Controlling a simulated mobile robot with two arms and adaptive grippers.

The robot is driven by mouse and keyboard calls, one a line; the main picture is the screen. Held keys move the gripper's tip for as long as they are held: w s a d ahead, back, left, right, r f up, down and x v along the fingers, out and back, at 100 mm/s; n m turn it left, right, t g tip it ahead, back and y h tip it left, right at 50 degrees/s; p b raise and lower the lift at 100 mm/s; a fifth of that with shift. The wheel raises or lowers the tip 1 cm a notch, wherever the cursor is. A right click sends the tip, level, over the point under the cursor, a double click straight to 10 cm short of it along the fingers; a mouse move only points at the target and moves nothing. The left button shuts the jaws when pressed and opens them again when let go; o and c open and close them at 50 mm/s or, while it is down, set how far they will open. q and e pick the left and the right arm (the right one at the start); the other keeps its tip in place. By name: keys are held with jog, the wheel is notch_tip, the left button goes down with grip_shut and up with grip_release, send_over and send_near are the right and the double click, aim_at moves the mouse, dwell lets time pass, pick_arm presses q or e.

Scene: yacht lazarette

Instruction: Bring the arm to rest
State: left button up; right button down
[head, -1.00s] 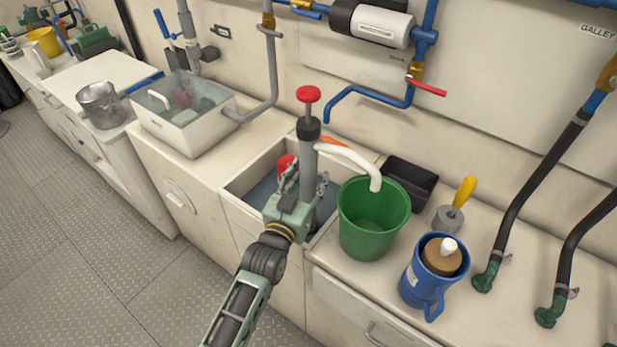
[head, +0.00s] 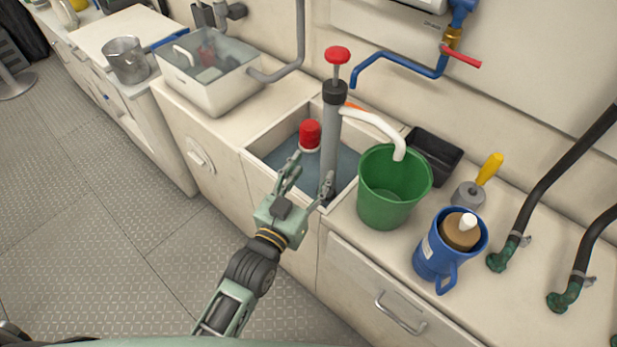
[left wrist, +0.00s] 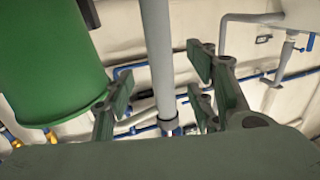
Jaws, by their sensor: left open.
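My left gripper (head: 308,180) is open and empty at the front edge of the sink (head: 258,160). It is just in front of the grey hand pump (head: 331,140), which stands upright in the sink with a red knob on top. In the left wrist view the pump's tube (left wrist: 158,50) shows beyond and between the spread fingers (left wrist: 165,90); I cannot tell the exact gap. The pump's white spout hangs over the green bucket (head: 392,195), which also shows in the left wrist view (left wrist: 50,60). My right gripper is out of view.
A red-capped container (head: 309,138) stands in the sink water. A metal pot (head: 126,62) stands at left. The floor (head: 120,230) is clear.

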pick_arm(q)
jog(key=shift+s+a, duration=0.2)
jog(key=shift+s, duration=0.3)
jog(key=s+a+f+n+g+y, duration=0.1)
jog(key=s+a+f+g+y, duration=0.3)
jog(key=s+a+f+g, duration=0.4)
jog(key=s+a+f+n+g+y, duration=0.1)
jog(key=s+a+g, duration=0.25)
jog(key=s, duration=0.45)
jog(key=s+a+f+g+y, duration=0.1)
jog(key=s+a+f+g, duration=0.1)
jog(key=s+a, duration=0.4)
jog(key=s+d+f+g, duration=0.1)
jog(key=s+f, duration=0.2)
jog(key=f, duration=2.4)
jog(key=s+a+f+g, duration=0.1)
jog(key=s+a+f, duration=0.1)
jog(key=s+f, duration=1.3)
jog(key=shift+s+a, duration=0.35)
jog(key=shift+s, duration=0.6)
